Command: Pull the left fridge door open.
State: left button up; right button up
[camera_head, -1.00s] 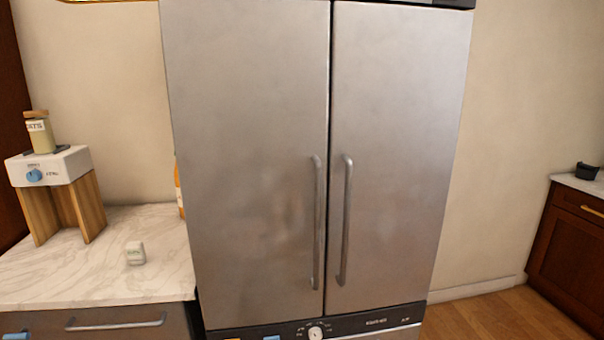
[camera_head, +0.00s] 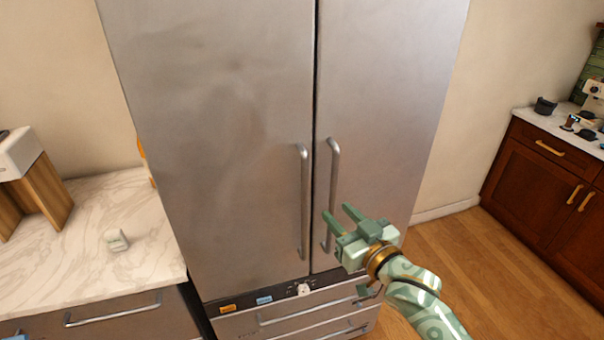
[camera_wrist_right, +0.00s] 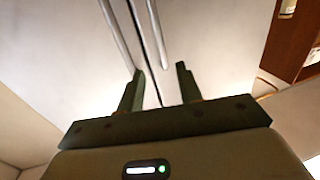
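The left fridge door (camera_head: 210,130) is a tall grey metal panel and stands shut beside the right door (camera_head: 385,110). Its handle (camera_head: 304,200) is a vertical metal bar near the middle seam. The right door's handle (camera_head: 332,190) stands just right of the seam. My right gripper (camera_head: 340,215) is open and empty, in front of the lower part of the right door's handle. In the right wrist view the open fingers (camera_wrist_right: 160,85) point toward the fridge, with both handles (camera_wrist_right: 130,35) beyond them. My left gripper is not in view.
Drawers (camera_head: 290,318) lie below the fridge doors. A brown cabinet (camera_head: 540,170) stands at the right, with open wooden floor (camera_head: 450,250) before it.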

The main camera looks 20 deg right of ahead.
aim_at(306, 180)
jog(key=x, duration=1.5)
jog(key=shift+a+f, duration=0.1)
grip_shut()
